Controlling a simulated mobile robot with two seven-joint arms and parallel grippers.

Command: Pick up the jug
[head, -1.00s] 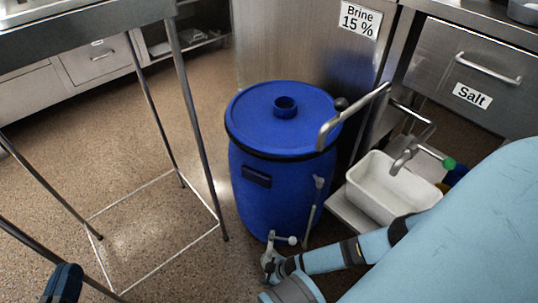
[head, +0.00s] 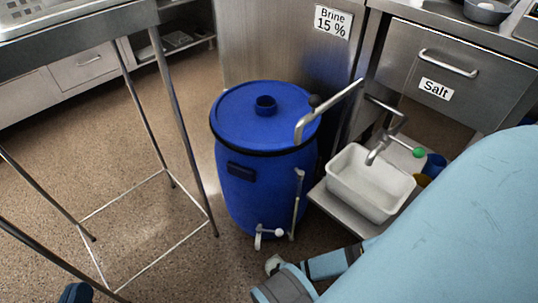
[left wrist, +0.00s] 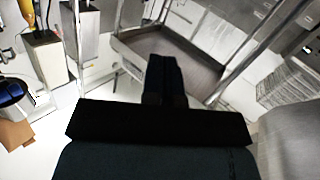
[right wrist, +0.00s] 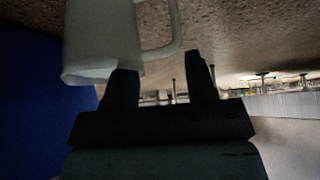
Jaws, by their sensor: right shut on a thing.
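A pale, whitish jug (right wrist: 100,45) with a loop handle (right wrist: 172,25) fills the upper left of the right wrist view. My right gripper (right wrist: 159,63) is at the jug's handle side, its dark fingers on either side of the lower part of the handle; it is shut on the jug. The exact contact is dark and hard to see. In the head view my right arm reaches down beside the barrel; a small pale patch shows at its end, and I cannot tell if it is the jug. My left gripper (left wrist: 164,78) has its fingers together, with nothing seen between them.
A blue barrel (head: 262,120) with a tap (head: 268,233) stands beside the right arm. A white basin (head: 370,182) sits on a low shelf under a faucet (head: 385,145). A metal table frame (head: 170,90) stands left. Speckled floor lies open between the table legs and barrel.

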